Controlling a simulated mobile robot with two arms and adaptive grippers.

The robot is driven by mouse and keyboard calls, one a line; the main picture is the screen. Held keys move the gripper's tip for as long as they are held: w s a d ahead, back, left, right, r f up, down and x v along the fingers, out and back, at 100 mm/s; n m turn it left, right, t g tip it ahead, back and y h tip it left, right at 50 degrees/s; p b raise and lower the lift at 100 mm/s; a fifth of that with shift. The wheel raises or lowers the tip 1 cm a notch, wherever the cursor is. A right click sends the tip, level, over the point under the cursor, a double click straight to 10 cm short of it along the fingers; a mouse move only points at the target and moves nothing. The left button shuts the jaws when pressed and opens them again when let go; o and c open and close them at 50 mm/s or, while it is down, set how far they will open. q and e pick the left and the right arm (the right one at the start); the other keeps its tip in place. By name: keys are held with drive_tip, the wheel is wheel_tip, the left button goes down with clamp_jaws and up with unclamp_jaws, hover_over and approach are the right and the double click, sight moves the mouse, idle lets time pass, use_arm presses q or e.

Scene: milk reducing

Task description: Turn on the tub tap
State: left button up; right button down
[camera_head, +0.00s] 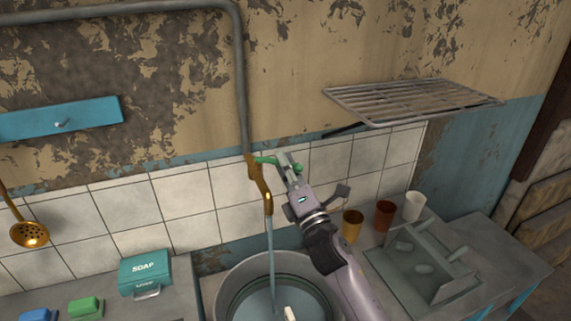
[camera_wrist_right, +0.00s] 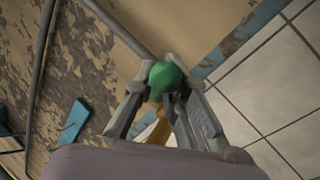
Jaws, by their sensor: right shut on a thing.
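The brass tap (camera_head: 260,183) hangs from a grey pipe on the tiled wall, and a stream of water (camera_head: 271,255) runs from its spout into the tub (camera_head: 233,285). The tap has a green handle (camera_head: 266,160). My right gripper (camera_head: 291,165) is at the handle, just right of the tap. In the right wrist view the green knob of the handle (camera_wrist_right: 165,76) sits between the fingers of my right gripper (camera_wrist_right: 168,88), which is shut on it. The brass tap body (camera_wrist_right: 160,131) shows partly behind the fingers. My left gripper is not in view.
A wire rack (camera_head: 410,98) juts from the wall at upper right. Cups (camera_head: 384,214) and a grey dish rack (camera_head: 430,265) stand right of the tub. A soap box (camera_head: 145,272) and sponges (camera_head: 85,306) are on the left counter. A ladle (camera_head: 29,234) hangs at left.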

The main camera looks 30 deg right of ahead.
drive_tip(key=c, duration=1.6)
unclamp_jaws()
drive_tip(key=shift+c, duration=0.2)
drive_tip(key=v, duration=1.2)
